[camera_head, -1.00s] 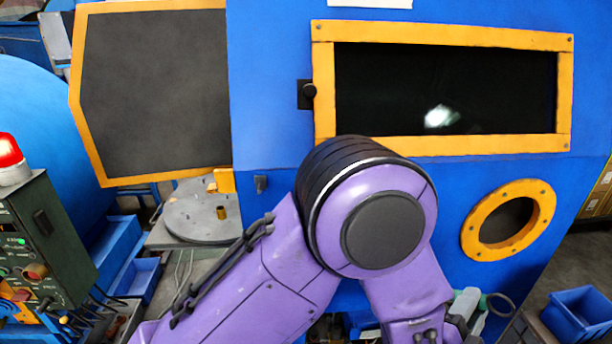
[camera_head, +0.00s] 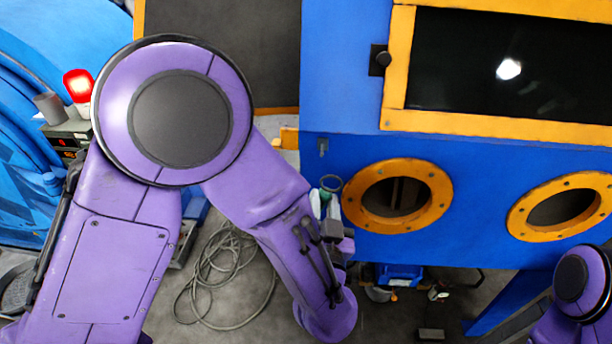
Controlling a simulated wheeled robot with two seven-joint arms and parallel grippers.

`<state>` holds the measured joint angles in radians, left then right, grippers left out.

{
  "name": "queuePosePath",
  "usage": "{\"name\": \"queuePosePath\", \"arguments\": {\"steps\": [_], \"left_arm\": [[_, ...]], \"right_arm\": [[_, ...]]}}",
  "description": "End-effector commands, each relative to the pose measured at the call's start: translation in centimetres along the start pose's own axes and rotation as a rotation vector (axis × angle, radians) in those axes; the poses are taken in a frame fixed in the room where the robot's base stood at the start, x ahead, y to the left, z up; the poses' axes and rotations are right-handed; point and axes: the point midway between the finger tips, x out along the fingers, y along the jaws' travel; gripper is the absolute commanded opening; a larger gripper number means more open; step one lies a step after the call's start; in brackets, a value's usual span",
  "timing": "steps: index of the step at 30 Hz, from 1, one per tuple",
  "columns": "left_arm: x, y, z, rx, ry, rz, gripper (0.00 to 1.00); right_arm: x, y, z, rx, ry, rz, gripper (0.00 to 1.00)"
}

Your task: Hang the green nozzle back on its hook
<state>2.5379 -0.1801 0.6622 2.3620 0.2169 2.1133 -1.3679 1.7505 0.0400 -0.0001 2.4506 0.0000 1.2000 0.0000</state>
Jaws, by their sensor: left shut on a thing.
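A small dark hook (camera_head: 323,147) is fixed on the blue cabinet front, left of the left porthole. My left gripper (camera_head: 325,204) is below the hook in the picture, apart from it, and is shut on the green nozzle (camera_head: 326,194). Only a small green part of the nozzle shows between the pale fingers. A dark grey ring (camera_head: 331,183) stands at its top, just under the hook in the picture. How far the ring is from the cabinet front I cannot tell. My right arm shows at the lower right edge; its gripper is out of view.
The blue cabinet (camera_head: 345,225) has a yellow-framed window (camera_head: 480,75) and two yellow-rimmed portholes, the left one (camera_head: 436,212) close beside my left gripper. A coiled hose (camera_head: 225,265) lies on the floor. A red lamp (camera_head: 78,86) stands at the left.

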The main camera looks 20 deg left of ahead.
Motion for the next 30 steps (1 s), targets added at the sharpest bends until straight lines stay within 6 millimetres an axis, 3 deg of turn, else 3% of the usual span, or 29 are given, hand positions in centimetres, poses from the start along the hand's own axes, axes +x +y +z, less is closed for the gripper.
{"name": "queuePosePath", "arguments": {"steps": [1, 5, 30], "left_arm": [[-0.3, -1.4, -1.6, -0.057, -0.02, -0.032, 0.0], [-0.7, -2.5, -1.3, -0.141, -0.045, -0.08, 0.0], [4.9, -1.8, -0.3, -0.141, -0.045, -0.08, 0.0]], "right_arm": [[-1.8, 0.2, -0.7, 0.0, 0.0, 0.0, 0.59], [-1.9, 0.2, -0.8, 0.0, 0.0, 0.0, 0.59], [0.5, -0.1, 0.2, 0.0, 0.0, 0.0, 0.59]]}}
